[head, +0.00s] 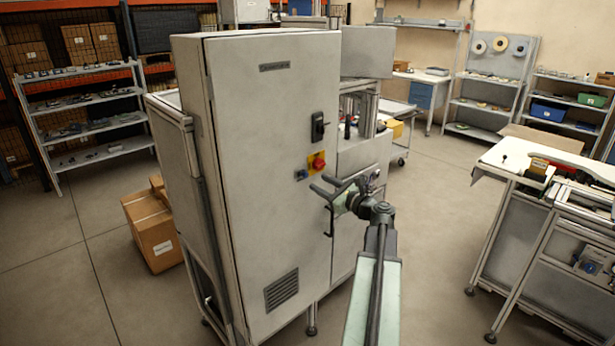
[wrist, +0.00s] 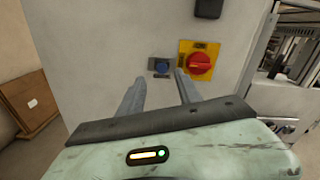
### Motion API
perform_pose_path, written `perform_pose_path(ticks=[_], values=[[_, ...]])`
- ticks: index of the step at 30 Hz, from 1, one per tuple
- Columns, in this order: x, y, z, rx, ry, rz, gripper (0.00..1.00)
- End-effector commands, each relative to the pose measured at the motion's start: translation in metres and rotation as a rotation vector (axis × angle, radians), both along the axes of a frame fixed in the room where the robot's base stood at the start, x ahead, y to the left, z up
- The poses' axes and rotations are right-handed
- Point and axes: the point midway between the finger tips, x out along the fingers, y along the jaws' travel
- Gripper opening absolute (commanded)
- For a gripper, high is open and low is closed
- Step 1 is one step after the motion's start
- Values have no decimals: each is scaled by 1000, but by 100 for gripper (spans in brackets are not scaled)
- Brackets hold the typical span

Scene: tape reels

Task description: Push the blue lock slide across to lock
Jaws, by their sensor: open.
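The blue lock slide (head: 302,174) is a small blue piece on the door of the tall grey cabinet (head: 255,220), just left of the red rotary switch (head: 318,161) on its yellow plate. In the wrist view the blue slide (wrist: 161,67) sits on a small grey plate, with the red switch (wrist: 200,64) to its right. My gripper (head: 318,184) is open and empty, its two fingers pointing at the door just below the slide. In the wrist view the fingers (wrist: 158,84) stand either side below the slide. I cannot tell whether either finger touches the door.
A black door handle (head: 318,127) is above the switch, and a vent (head: 281,290) is low on the door. A cardboard box (head: 150,230) stands on the floor at left. A workbench (head: 545,180) stands at right, with open floor between it and the cabinet.

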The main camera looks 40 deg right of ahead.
Motion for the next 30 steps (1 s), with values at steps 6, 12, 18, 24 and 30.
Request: perform_pose_path(ticks=[6, 12, 18, 24, 30], values=[[27, -10, 0, -4, 2, -8, 41], [56, -16, -1, -5, 3, -15, 41], [66, -17, -1, -6, 4, -19, 41], [65, -17, -1, -6, 3, -20, 38], [65, -17, -1, -6, 3, -20, 0]])
